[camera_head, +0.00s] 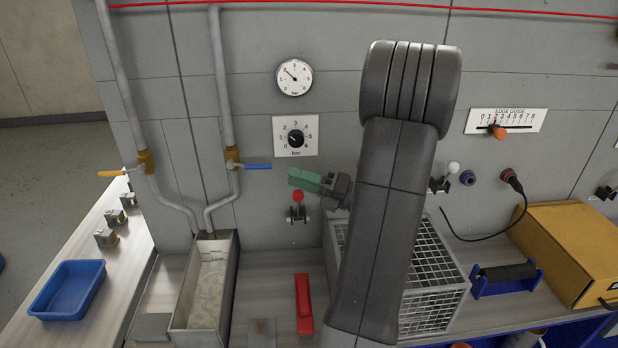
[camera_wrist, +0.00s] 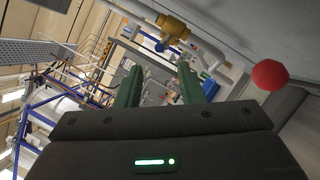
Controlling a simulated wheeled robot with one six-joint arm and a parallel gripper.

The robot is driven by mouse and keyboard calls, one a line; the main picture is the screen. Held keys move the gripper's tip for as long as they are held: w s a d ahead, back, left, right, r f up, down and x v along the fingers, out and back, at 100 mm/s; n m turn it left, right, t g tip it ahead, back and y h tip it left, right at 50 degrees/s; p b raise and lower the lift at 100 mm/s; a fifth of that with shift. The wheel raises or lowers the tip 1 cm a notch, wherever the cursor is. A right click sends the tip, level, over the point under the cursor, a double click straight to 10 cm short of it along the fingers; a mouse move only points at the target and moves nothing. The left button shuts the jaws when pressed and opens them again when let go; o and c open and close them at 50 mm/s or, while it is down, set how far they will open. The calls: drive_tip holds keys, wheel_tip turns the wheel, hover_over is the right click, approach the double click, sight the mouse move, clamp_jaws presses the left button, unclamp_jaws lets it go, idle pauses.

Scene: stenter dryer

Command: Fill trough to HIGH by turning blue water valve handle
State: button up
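The blue water valve handle (camera_head: 258,167) sticks out level to the right from its brass valve (camera_head: 232,159) on the right-hand pipe. My gripper (camera_head: 291,178) is just right of the handle's tip and slightly lower, its green fingers pointing left. In the wrist view the two green fingers (camera_wrist: 159,78) stand apart with nothing between them. The brass valve (camera_wrist: 173,26) and a bit of blue handle (camera_wrist: 154,42) show beyond them. The metal trough (camera_head: 233,285) stands below the pipes, with level marks on its inner back wall. I cannot tell its water level.
An orange-yellow valve handle (camera_head: 111,173) is on the left pipe. A red-knobbed lever (camera_head: 298,197) sits just below my gripper; its knob (camera_wrist: 270,75) shows in the wrist view. A wire cage (camera_head: 435,285) and red tool (camera_head: 303,300) are on the bench.

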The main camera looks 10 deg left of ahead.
sight(261, 166)
drive_tip(key=shift+p+x, duration=0.5)
drive_tip(key=shift+x, duration=4.2)
clamp_jaws()
